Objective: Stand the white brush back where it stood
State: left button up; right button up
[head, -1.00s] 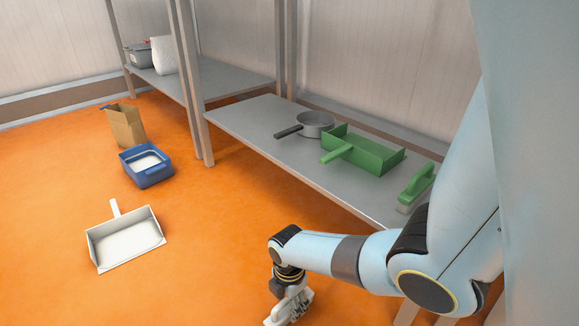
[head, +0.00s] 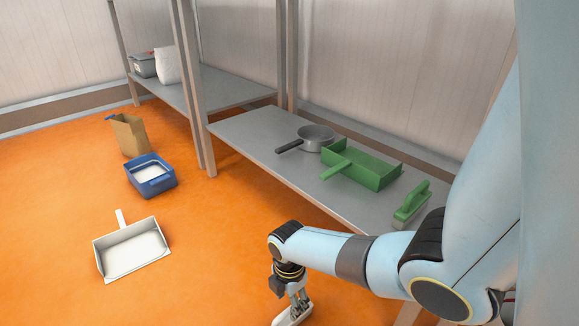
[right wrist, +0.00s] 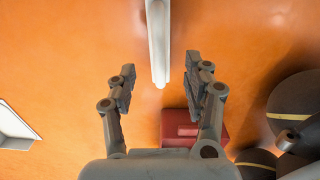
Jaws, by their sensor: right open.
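The white brush (right wrist: 158,40) shows in the right wrist view as a long, narrow white shape, running from the top edge down to between the fingertips. Its far end is cut off. In the head view a white part of it (head: 291,318) shows at the bottom edge, below my right gripper (head: 299,298). In the right wrist view my right gripper (right wrist: 158,82) is open, with a finger on each side of the brush's near end and visible gaps to both. I cannot tell whether the brush stands or lies. My left gripper is not in view.
A white dustpan (head: 132,250), a blue tub (head: 150,180) and a paper bag (head: 130,136) are on the orange floor. The low shelf (head: 250,140) holds a pan (head: 316,138), a green dustpan (head: 370,168) and a green brush (head: 411,204). A red object (right wrist: 178,130) lies near the gripper.

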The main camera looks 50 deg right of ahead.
notch_tip(320, 180, up, 2)
jog(key=shift+w+p, duration=0.1)
jog(key=shift+p, duration=0.35)
jog(key=shift+r, duration=0.3)
jog(key=s+a+r+m+t, duration=0.2)
jog(key=s+a+m, duration=0.15)
jog(key=s, duration=0.25)
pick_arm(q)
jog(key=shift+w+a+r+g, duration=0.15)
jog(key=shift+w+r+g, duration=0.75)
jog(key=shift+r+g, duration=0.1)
pick_arm(e)
jog(key=s+a+r+m+t, duration=0.2)
jog(key=r+m, duration=0.4)
jog(key=r, duration=0.4)
jog(key=s+a+r+m+t, duration=0.2)
jog(key=s+r+m+t, duration=0.2)
jog(key=r, duration=0.6)
jog(key=shift+s+a+r+m+t, duration=0.3)
jog(key=shift+s+a+r+m, duration=0.1)
jog(key=shift+s+m, duration=0.75)
